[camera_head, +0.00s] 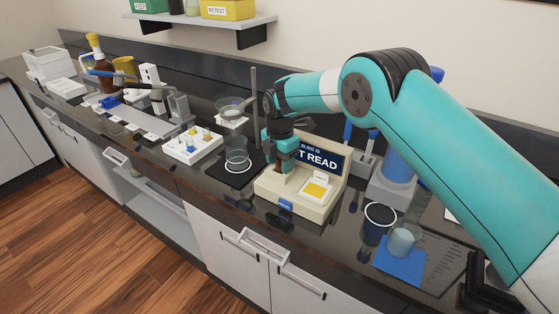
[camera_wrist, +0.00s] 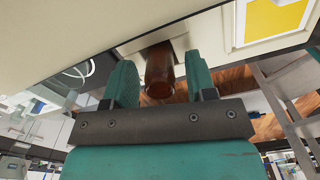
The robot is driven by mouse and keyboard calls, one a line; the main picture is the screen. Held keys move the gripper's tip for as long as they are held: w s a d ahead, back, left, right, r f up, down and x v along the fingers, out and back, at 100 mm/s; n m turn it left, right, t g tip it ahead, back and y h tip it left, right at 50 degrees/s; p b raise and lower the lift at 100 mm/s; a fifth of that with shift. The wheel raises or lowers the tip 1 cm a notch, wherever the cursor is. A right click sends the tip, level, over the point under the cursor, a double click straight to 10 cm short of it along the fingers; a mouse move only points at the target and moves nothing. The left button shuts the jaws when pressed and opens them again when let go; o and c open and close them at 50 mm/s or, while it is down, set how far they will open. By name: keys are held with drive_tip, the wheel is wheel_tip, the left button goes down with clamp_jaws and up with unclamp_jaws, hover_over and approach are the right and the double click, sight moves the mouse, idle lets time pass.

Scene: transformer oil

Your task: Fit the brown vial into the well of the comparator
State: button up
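The comparator (camera_head: 290,203) is a cream box with a dark screen (camera_head: 322,158) ending in "READ" and a yellow square on its top. My gripper (camera_head: 284,162) is low over its left part. In the wrist view the brown vial (camera_wrist: 160,72) stands between the two teal fingers (camera_wrist: 160,90), with a gap showing on each side. The fingers are open. The vial's far end is in the well opening (camera_wrist: 158,47) of the comparator's cream top (camera_wrist: 225,30). How deep it sits is hidden. In the head view the fingers mostly hide the vial.
A white tray of small vials (camera_head: 192,147) and a ring stand (camera_head: 253,110) with a glass beaker (camera_head: 237,160) are left of the comparator. The bench's front edge is close.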

drive_tip(key=shift+o, duration=0.2)
drive_tip(key=shift+r, duration=0.1)
wheel_tip(320, 180, up, 17)
drive_tip(key=b, duration=0.3)
drive_tip(key=shift+r, duration=0.15)
drive_tip(key=s+d+r+m+y, duration=0.1)
drive_tip(key=s+d+r+m, duration=0.3)
drive_tip(key=s, duration=0.5)
drive_tip(key=s+d+r+m+y, duration=0.1)
drive_tip(key=s+d+r+m, duration=0.1)
drive_tip(key=s+d+m, duration=0.35)
drive_tip(key=s+f+m+y, duration=0.1)
drive_tip(key=s+m, duration=0.4)
drive_tip(key=s, duration=0.7)
drive_tip(key=s+d+f+m+y, duration=0.1)
drive_tip(key=s+f+m, duration=0.2)
drive_tip(key=s, duration=0.9)
drive_tip(key=shift+s+d+m, duration=0.15)
drive_tip(key=shift+s+m, duration=0.1)
drive_tip(key=shift+m, duration=0.6)
